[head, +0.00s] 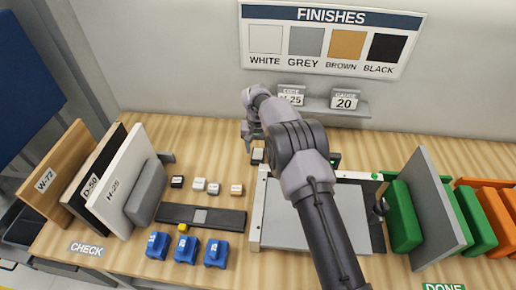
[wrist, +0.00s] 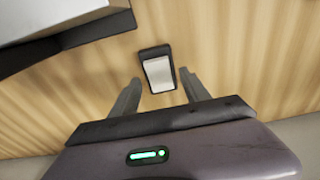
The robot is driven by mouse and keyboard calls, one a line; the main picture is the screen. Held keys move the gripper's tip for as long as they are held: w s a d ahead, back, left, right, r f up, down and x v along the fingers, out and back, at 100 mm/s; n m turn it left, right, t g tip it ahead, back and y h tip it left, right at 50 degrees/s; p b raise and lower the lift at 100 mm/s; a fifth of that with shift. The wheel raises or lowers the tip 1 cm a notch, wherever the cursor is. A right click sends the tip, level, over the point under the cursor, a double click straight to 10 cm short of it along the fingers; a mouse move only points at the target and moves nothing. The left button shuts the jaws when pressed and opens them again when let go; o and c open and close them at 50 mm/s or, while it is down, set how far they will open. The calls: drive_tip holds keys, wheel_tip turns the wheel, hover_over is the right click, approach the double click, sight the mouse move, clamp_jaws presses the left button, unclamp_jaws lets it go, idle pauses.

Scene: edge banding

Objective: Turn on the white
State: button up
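A white rocker switch in a black frame (wrist: 158,72) sits on the wooden table, seen in the wrist view just beyond and between my fingertips. In the head view a small dark-framed switch (head: 257,156) shows just beside and below my gripper (head: 248,136), at the back of the table. My gripper (wrist: 160,82) is open and empty, with its two fingers apart on either side of the switch's near end. I cannot tell whether the fingers touch the table, nor which way the rocker is set.
A grey panel (head: 320,216) lies in a fixture right of the switch. Upright boards (head: 118,186) stand far left; green and orange racks (head: 405,218) are at right.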

sight(258, 156)
wheel_tip(258, 156, up, 17)
drive_tip(key=s+p, duration=0.1)
drive_tip(key=p, duration=0.2)
drive_tip(key=shift+s+r, duration=0.15)
drive_tip(key=shift+s, duration=0.25)
